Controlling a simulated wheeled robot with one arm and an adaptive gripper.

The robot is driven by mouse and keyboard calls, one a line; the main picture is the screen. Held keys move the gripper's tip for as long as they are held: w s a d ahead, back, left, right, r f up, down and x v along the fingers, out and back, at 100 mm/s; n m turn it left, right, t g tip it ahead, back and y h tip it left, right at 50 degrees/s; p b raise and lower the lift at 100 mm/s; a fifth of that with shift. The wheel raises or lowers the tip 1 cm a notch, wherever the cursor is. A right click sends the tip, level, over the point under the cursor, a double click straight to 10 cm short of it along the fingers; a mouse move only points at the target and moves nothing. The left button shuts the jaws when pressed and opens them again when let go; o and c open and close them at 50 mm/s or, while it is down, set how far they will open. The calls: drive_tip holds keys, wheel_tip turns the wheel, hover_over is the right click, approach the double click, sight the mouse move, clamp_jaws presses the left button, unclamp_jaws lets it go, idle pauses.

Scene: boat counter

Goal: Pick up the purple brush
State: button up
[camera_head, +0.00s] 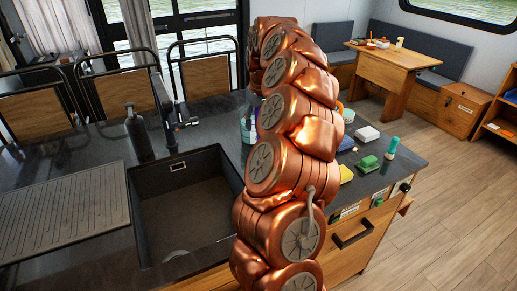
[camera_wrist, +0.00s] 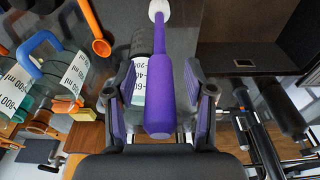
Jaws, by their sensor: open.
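The purple brush (camera_wrist: 159,100) shows in the wrist view, its thick purple handle toward the camera and a white end at the top of the picture. My gripper (camera_wrist: 162,78) is open, with one finger on each side of the handle. Gaps show between the handle and the fingers, mainly on the right; I cannot tell whether either finger touches it. In the head view my copper-coloured arm hides both the gripper and the brush.
A marked measuring jug (camera_wrist: 75,75) and an orange spoon (camera_wrist: 101,46) lie left in the wrist view. The head view shows a sink (camera_head: 190,205), a dark bottle (camera_head: 138,134), a yellow sponge (camera_head: 345,173), a green block (camera_head: 369,163) and a teal-handled item (camera_head: 392,147) on the counter.

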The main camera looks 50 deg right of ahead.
clamp_jaws()
idle(0.5)
drive_tip(key=shift+r, duration=0.1)
